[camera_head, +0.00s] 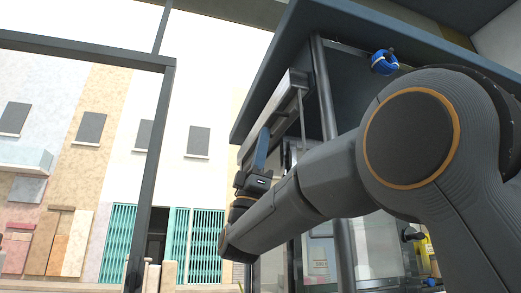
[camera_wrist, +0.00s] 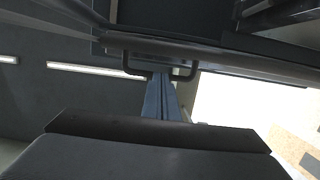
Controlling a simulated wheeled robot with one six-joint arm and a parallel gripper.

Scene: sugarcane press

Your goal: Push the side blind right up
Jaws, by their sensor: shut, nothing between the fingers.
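The side blind shows in the head view as a narrow grey slanted band (camera_head: 288,92) high under the stall's dark roof edge. In the wrist view its dark bottom rail (camera_wrist: 225,55) crosses the upper picture, with a black U-shaped handle (camera_wrist: 133,68) on it. My gripper (camera_head: 263,135), with blue fingers, points upward next to the band. In the wrist view my gripper (camera_wrist: 161,78) is shut and empty, its fingertips at the handle between its two sides. I cannot tell whether they touch the handle or rail. My arm hides part of the stall below.
The dark roof (camera_head: 262,95) overhangs the stall, with a metal post (camera_head: 324,90) near my arm. A blue roll (camera_head: 384,62) hangs at the upper right. A dark frame (camera_head: 152,160) stands at left, before house fronts with teal shutters (camera_head: 205,245).

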